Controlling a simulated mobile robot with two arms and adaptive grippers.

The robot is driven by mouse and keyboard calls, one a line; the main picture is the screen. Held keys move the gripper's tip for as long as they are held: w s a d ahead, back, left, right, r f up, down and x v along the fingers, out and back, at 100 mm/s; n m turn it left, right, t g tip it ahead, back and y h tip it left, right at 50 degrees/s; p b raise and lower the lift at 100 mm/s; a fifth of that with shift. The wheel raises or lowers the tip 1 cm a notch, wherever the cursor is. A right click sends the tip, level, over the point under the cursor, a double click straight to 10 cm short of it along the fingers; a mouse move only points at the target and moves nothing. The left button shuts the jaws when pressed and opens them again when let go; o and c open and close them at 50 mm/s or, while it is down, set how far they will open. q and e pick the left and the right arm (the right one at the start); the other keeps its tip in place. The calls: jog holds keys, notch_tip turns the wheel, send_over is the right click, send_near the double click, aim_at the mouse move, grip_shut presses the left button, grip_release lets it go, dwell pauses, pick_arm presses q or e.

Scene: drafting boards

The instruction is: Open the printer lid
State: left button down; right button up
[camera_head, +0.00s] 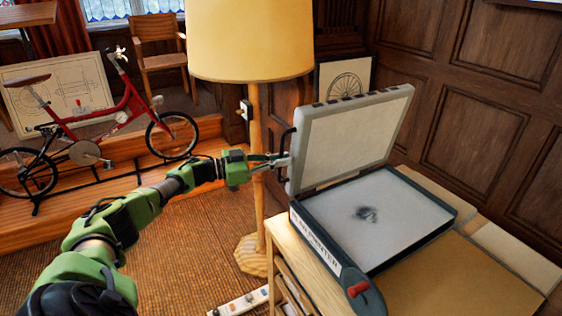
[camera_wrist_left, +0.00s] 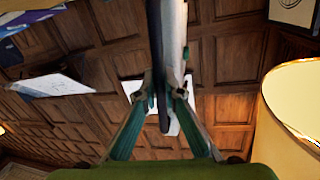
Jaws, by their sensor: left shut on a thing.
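The plan printer (camera_head: 375,220) sits on a wooden cabinet, with a dark frame, a pale bed bearing a dark smudge, and a red knob. Its lid (camera_head: 350,135) stands raised and steeply tilted over the bed, its pale inner face showing. A black handle (camera_head: 286,140) is on the lid's left edge. My left gripper (camera_head: 283,160) is shut on the lid at that handle edge. In the left wrist view the lid (camera_wrist_left: 168,40) is edge-on between the fingers (camera_wrist_left: 166,95); I cannot tell handle from rim there. My right gripper is not in view.
A floor lamp with a yellow shade (camera_head: 250,40) stands close behind my left forearm; its shade (camera_wrist_left: 300,105) also shows in the left wrist view. A red bicycle (camera_head: 100,120) stands on wooden steps. Wood panelling (camera_head: 480,90) is behind the printer. Brown board lies right of it.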

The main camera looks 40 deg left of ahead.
pick_arm(q)
jog(key=c, duration=2.2)
grip_release()
jog(key=shift+o, duration=0.2)
jog(key=v, duration=1.2)
jog(key=shift+f, duration=0.15)
